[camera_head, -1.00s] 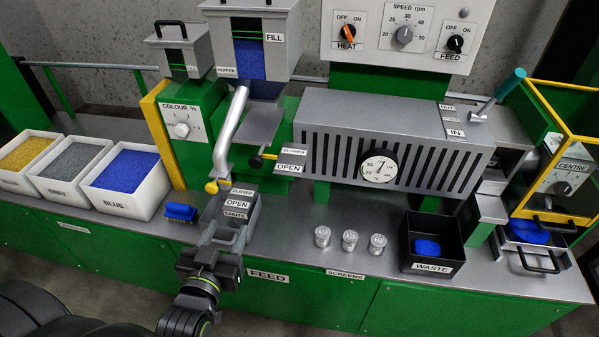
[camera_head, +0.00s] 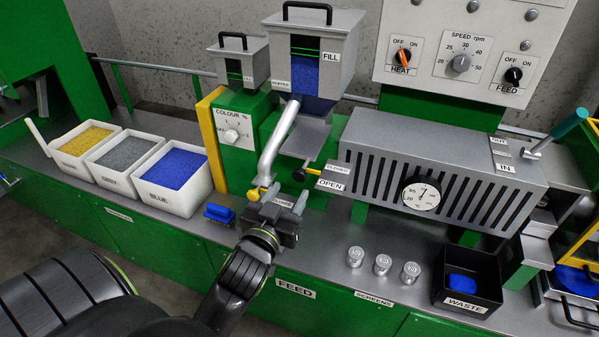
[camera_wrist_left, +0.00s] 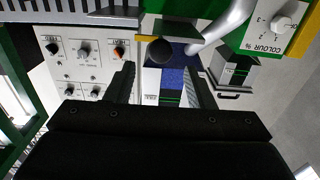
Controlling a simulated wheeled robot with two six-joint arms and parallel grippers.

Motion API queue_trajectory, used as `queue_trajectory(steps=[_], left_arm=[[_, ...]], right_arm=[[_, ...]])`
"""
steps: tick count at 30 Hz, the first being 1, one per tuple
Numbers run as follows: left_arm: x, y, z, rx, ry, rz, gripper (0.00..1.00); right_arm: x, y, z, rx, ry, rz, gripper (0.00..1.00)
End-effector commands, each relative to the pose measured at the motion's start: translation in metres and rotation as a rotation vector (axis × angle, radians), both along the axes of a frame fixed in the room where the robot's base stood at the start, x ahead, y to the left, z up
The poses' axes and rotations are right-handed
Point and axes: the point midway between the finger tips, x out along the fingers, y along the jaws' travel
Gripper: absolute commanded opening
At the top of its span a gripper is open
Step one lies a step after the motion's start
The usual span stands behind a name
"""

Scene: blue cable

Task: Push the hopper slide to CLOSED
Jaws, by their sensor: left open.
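The hopper (camera_head: 317,45) is a grey box with blue pellets behind its window. Below it is the hopper slide's black ball knob (camera_head: 299,175), on a yellow-collared rod beside a plate with CLOSED and OPEN labels (camera_head: 330,184). I cannot tell the slide's exact position from the labels. My left gripper (camera_head: 284,200) is just below and in front of the knob, over the chute, apart from it in the head view. In the left wrist view the open, empty fingers (camera_wrist_left: 162,85) point toward the knob (camera_wrist_left: 160,50), which appears between and beyond them. My right gripper is not in view.
A yellow chute knob (camera_head: 253,194) and the slanted grey pipe (camera_head: 278,143) are close left of the gripper. A blue brush (camera_head: 219,213) lies on the bench. Several bins stand left; metal canisters (camera_head: 383,265) and a black WASTE bin (camera_head: 468,285) stand right.

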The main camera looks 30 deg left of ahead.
Motion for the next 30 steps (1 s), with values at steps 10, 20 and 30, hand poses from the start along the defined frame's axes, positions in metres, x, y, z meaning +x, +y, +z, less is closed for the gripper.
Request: queue_trajectory(steps=[10, 20, 30], left_arm=[[0.058, 0.014, 0.001, 0.003, 0.001, 0.0, 0.49], [0.071, 0.017, 0.0, 0.001, 0.001, 0.001, 0.49], [0.071, 0.017, 0.0, 0.0, 0.001, 0.0, 0.25]], right_arm=[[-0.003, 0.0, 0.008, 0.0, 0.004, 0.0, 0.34], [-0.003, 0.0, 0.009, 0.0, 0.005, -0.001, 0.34], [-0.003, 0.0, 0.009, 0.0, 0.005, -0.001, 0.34]])
